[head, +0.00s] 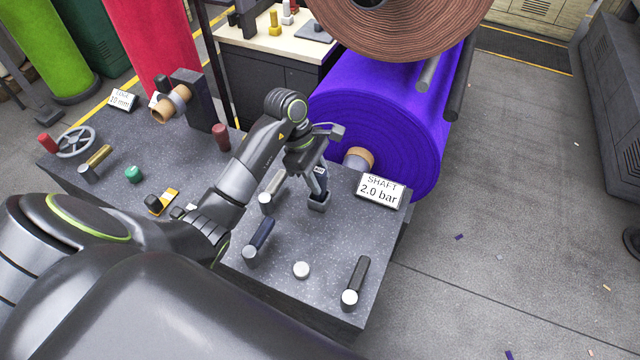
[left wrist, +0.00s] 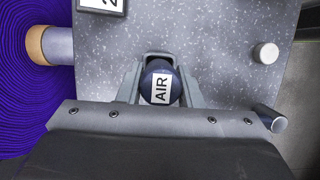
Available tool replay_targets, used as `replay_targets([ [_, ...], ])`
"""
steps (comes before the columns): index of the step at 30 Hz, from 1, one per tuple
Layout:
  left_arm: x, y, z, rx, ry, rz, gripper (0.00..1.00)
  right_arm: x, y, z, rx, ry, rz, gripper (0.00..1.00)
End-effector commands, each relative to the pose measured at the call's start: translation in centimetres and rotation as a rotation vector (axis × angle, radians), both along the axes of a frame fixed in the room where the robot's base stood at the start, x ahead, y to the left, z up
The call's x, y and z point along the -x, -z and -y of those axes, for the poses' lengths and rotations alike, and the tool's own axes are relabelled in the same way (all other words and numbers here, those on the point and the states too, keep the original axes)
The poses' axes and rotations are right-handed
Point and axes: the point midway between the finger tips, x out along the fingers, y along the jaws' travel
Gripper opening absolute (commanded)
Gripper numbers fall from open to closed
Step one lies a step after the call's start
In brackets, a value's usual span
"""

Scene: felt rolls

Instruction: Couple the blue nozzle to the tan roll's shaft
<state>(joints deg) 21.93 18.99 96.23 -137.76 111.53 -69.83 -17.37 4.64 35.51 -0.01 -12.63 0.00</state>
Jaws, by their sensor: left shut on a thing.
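My left gripper (head: 316,168) points down over the bench and is shut on the blue nozzle (left wrist: 160,84). The nozzle has a rounded dark blue top with a white AIR label; it stands about upright between the fingers (left wrist: 160,92). A small grey holder (head: 320,204) is right below it; I cannot tell whether the nozzle still sits in it. A brown-tan striped roll (head: 400,25) hangs at the top. A purple-blue roll (head: 385,115) below it has a tan core with a grey shaft end (head: 352,160), apart from the nozzle. My right gripper is not in view.
A SHAFT 2.0 bar sign (head: 380,190) stands at the bench's right edge, near the shaft end. Open floor lies to the right.

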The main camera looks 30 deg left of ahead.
Motion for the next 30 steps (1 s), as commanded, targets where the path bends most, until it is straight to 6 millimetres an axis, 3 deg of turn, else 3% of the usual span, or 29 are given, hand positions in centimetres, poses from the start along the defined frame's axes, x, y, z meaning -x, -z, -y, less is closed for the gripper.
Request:
replay_targets([
  [3, 0.0, 0.0, 0.0, 0.000, 0.000, 0.000, 0.00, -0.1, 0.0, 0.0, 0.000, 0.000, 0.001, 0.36],
  [11, 0.0, -0.5, 0.0, 0.000, 0.000, 0.001, 0.00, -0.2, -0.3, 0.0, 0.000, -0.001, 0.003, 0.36],
  [30, 0.0, -4.4, 0.0, 0.000, 0.001, 0.001, 0.00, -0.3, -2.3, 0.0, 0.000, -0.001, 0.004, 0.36],
])
